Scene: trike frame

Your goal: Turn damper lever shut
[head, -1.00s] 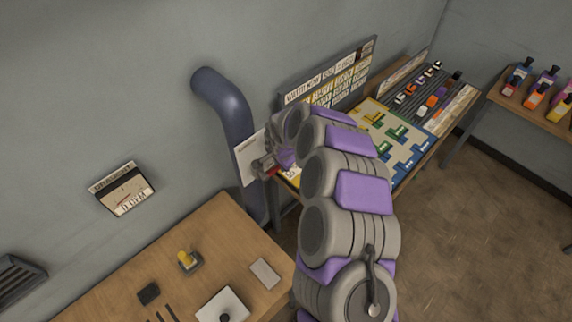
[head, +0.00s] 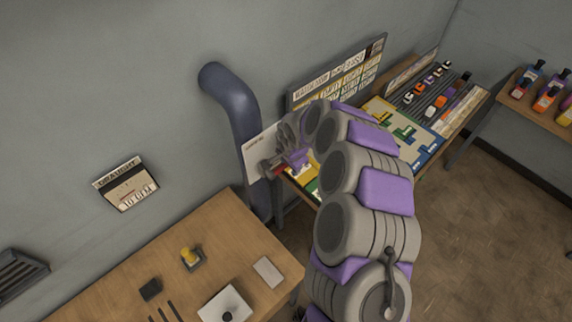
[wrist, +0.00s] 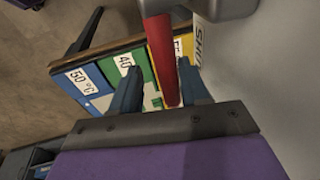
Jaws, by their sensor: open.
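The damper lever (wrist: 162,60) is a red bar in the wrist view. It reaches down between the two dark fingers of my open gripper (wrist: 157,80), closer to the right finger. I cannot tell whether that finger touches it. A grey fitting at the lever's upper end and a pale plate with "SHUT" lettering (wrist: 201,45) show beside it. In the head view, my gripper (head: 275,166) is beside the bent blue-grey duct (head: 232,105), in front of a white plate (head: 258,150). Only a small red part of the lever shows there; my arm hides much around it.
A draught gauge (head: 126,184) hangs on the wall at left. A wooden table (head: 225,235) with small items stands below. Behind my arm is a bench with coloured panels (head: 415,130); in the wrist view, temperature-marked panels (wrist: 85,82) lie beyond the fingers.

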